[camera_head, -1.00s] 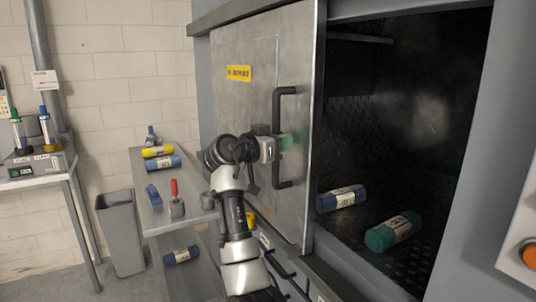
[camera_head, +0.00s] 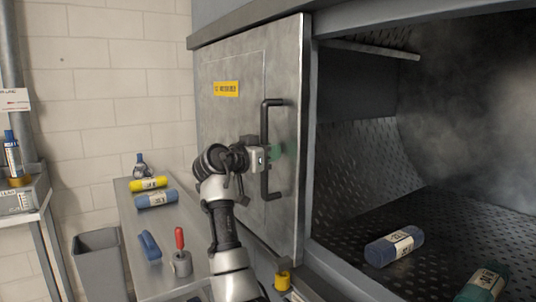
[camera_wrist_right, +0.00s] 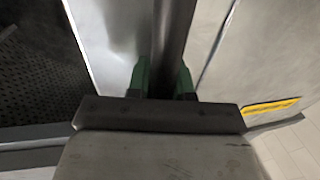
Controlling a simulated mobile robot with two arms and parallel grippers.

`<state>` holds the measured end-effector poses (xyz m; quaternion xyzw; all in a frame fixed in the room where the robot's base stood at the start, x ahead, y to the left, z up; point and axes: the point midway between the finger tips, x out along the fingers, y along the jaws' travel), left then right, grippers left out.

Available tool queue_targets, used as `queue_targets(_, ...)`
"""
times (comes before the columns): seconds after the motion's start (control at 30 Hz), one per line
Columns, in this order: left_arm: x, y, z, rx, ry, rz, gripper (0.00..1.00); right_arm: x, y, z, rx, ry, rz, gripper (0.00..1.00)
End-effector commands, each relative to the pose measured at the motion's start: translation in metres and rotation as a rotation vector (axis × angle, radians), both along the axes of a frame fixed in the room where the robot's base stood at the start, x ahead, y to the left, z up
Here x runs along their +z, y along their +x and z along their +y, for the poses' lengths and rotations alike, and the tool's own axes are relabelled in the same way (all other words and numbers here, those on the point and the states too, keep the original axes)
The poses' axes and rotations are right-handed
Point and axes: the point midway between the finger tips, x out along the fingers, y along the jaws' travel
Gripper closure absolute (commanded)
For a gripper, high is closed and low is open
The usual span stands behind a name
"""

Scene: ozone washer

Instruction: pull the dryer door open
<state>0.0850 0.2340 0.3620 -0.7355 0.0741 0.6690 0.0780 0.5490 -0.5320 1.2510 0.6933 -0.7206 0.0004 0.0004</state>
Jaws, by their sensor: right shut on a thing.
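The dryer door (camera_head: 228,125) is a grey metal panel with a yellow label, left of the dark dryer opening. Its black vertical handle (camera_head: 265,118) is near the door's right edge. My right gripper (camera_head: 272,153) is at the middle of the handle. In the right wrist view its green fingertips (camera_wrist_right: 162,78) stand on both sides of the handle bar (camera_wrist_right: 173,45), shut on it. The opening beside the door is wide and shows the perforated interior (camera_head: 400,165). My left gripper is not in view.
A blue roll (camera_head: 394,247) and a green roll (camera_head: 484,284) lie inside the dryer. A metal bench (camera_head: 135,222) at left holds yellow and blue rolls, a blue item and a red-handled tool. A grey bin (camera_head: 100,262) stands beside it.

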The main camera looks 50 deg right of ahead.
Motion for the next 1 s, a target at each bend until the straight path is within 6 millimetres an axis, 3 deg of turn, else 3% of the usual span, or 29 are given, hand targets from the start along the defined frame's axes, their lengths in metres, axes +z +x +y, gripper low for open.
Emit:
queue_targets(0.43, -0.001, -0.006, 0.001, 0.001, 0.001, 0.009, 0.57, 0.0, 0.0, 0.0, -0.001, -0.001, 0.002, 1.0)
queue_targets(0.47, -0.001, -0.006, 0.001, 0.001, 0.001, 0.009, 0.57, 0.0, 0.0, 0.0, -0.001, -0.001, 0.002, 0.74)
queue_targets(0.6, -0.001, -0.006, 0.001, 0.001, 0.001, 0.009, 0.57, -0.001, 0.0, 0.0, -0.001, 0.0, 0.002, 0.54)
queue_targets(0.87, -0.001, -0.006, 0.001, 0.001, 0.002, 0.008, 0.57, -0.001, 0.0, 0.0, -0.001, 0.001, 0.002, 0.54)
queue_targets(1.0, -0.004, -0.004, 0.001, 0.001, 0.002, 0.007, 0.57, -0.002, 0.001, 0.011, 0.001, 0.0, 0.001, 0.54)
